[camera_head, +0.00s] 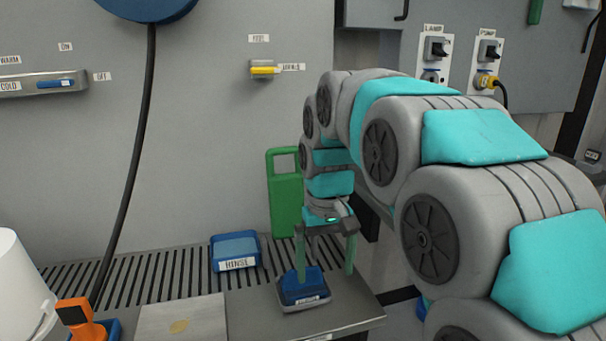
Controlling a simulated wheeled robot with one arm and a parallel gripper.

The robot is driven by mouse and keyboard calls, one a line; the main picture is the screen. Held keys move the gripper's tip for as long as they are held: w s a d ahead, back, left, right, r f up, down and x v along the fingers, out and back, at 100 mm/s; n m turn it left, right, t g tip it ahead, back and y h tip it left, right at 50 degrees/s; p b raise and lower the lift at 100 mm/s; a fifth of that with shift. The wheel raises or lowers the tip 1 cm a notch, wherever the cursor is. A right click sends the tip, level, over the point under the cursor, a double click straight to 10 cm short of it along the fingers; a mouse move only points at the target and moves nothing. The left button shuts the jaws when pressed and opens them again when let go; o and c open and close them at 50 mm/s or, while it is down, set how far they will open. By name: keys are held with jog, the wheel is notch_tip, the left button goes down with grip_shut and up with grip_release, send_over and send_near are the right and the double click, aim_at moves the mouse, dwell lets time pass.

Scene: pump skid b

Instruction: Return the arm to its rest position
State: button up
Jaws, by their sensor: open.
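My arm (455,195), grey with teal pads, reaches from the lower right, arches over and hangs down toward the counter. My gripper (325,266) points down at the counter's right part.
A blue tray labelled RINSE (237,250) sits on the slatted counter (150,272). A green bottle-shaped panel (284,190) is behind my gripper. A white container (20,290) and an orange device (76,318) stand at lower left. Wall switches (437,50) are behind my arm.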

jog(key=s+d+f+m, duration=0.1)
jog(key=s+d+f, duration=0.2)
jog(key=s, duration=0.6)
jog(key=s+d+f+g, duration=0.1)
jog(key=s+d+f, duration=0.3)
jog(key=s, duration=0.5)
jog(key=s+d+f+m, duration=0.1)
jog(key=s+d+f, duration=0.3)
jog(key=s, duration=0.6)
jog(key=shift+f+m, duration=0.25)
jog(key=shift+m, duration=0.05)
